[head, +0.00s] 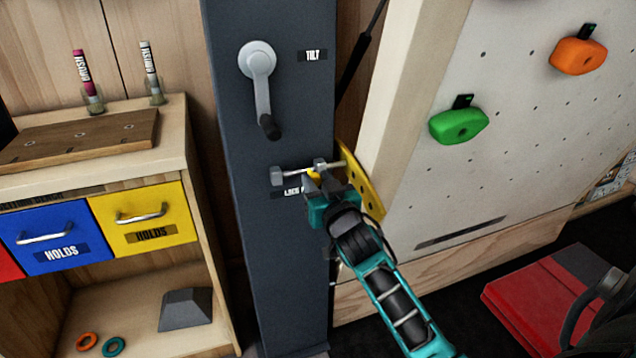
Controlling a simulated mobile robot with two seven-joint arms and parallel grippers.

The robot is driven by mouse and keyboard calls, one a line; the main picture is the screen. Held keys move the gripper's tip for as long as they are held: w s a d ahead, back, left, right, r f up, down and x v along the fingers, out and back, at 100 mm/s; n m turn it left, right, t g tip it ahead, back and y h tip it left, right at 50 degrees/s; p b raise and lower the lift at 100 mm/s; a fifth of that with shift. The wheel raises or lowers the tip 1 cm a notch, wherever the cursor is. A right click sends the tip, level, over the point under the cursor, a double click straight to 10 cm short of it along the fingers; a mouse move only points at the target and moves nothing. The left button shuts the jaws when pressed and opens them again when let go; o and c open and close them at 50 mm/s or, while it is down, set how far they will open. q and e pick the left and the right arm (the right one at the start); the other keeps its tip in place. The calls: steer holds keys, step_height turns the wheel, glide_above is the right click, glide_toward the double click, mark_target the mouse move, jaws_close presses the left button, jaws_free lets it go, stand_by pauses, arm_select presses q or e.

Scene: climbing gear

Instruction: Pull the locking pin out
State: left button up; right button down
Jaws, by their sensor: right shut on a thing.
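The locking pin (298,172) is a thin silver rod lying level in front of the dark post, beside a partly covered label. Its right end reaches the edge of the yellow plate with holes (371,196); whether it sits in a hole I cannot tell. My right gripper (316,173) is shut on the pin, with a bit of yellow showing between its fingers. The fingers hide part of the pin and the label. A grey block sits at the pin's left end. My left gripper is not in view.
A grey crank with a black grip (268,126) hangs on the post (290,260) above the pin, near a TILT label. The climbing wall (520,140) with green and orange holds stands close on the right. A cabinet with drawers stands left.

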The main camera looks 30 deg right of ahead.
mark_target(290, 174)
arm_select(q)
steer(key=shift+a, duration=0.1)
arm_select(e)
steer(key=shift+a, duration=0.15)
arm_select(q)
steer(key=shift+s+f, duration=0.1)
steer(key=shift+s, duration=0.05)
arm_select(e)
steer(key=shift+w+a, duration=0.25)
steer(key=shift+a, duration=0.8)
steer(key=shift+w+a, duration=0.25)
steer(key=shift+a, duration=0.75)
steer(key=c, duration=0.9)
jaws_free()
steer(key=shift+a, duration=0.1)
steer(key=shift+o, duration=0.2)
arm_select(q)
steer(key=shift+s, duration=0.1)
arm_select(e)
steer(key=shift+s, duration=0.1)
